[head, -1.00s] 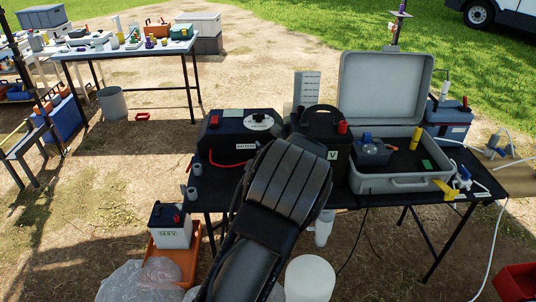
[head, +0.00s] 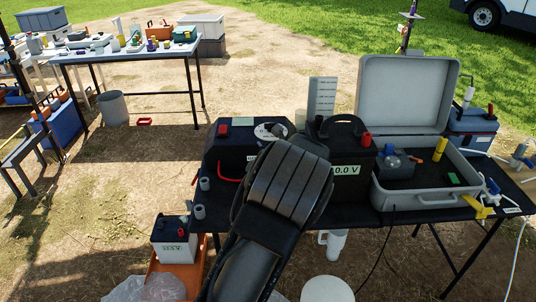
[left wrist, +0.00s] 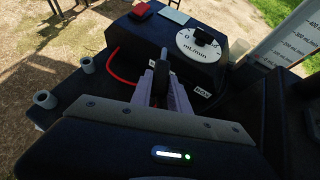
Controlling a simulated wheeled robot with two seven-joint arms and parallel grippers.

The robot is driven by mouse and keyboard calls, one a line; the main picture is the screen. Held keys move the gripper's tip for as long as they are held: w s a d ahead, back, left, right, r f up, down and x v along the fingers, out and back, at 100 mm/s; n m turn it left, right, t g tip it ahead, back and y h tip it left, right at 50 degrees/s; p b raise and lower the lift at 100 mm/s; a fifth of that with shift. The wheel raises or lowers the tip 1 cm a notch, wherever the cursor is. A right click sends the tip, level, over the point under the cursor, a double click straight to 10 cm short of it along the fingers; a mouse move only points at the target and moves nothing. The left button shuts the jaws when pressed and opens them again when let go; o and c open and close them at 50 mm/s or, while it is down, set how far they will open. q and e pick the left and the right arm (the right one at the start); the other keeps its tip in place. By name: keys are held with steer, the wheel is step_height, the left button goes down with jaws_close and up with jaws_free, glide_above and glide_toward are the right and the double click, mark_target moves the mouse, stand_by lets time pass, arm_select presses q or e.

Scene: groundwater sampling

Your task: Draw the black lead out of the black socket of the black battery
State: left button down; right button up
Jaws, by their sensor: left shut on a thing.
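The black battery (head: 338,140) stands on the dark table, with a black handle, a red cap on top and a white label ending in "0.0 V". Its black socket does not show clearly. My left arm comes up from the bottom of the head view and hides its own fingers there. In the left wrist view my left gripper (left wrist: 161,95) is shut on the black lead's plug (left wrist: 161,80). A grey pin sticks out beyond the plug, in front of the black pump box. I cannot see the pin inside any socket. My right gripper is not in view.
The black pump box (head: 229,142) with a white mL/min dial and a red lead stands left of the battery. An open grey case (head: 425,200) is on the right. Small grey cups (head: 199,212) sit at the table's left edge.

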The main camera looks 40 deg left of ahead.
arm_select(q)
steer(key=f+b, duration=0.6)
steer(key=f, duration=0.1)
steer(key=shift+a+f, duration=0.2)
steer(key=shift+f, duration=0.1)
steer(key=shift+b, duration=0.3)
step_height(320, 180, down, 5)
steer(key=b, duration=0.4)
steer(key=shift+b, duration=0.3)
steer(key=shift+f+b, duration=0.65)
steer(key=shift+f, duration=0.2)
steer(key=shift+s+d+f+b, duration=0.15)
steer(key=shift+f+b, duration=0.15)
steer(key=shift+f, duration=0.15)
steer(key=c, duration=1.2)
jaws_free()
steer(key=shift+f, duration=0.15)
steer(key=shift+o, duration=0.2)
steer(key=shift+d, duration=0.1)
steer(key=shift+w+r+p+v, duration=0.15)
steer(key=shift+r+p+v, duration=0.05)
steer(key=shift+v, duration=1.15)
steer(key=shift+w+r+p+v, duration=0.15)
steer(key=shift+r+p+v, duration=0.1)
steer(key=shift+v, duration=1.05)
steer(key=shift+w+r+p+v, duration=0.15)
steer(key=shift+p+v, duration=0.05)
steer(key=shift+v, duration=1.15)
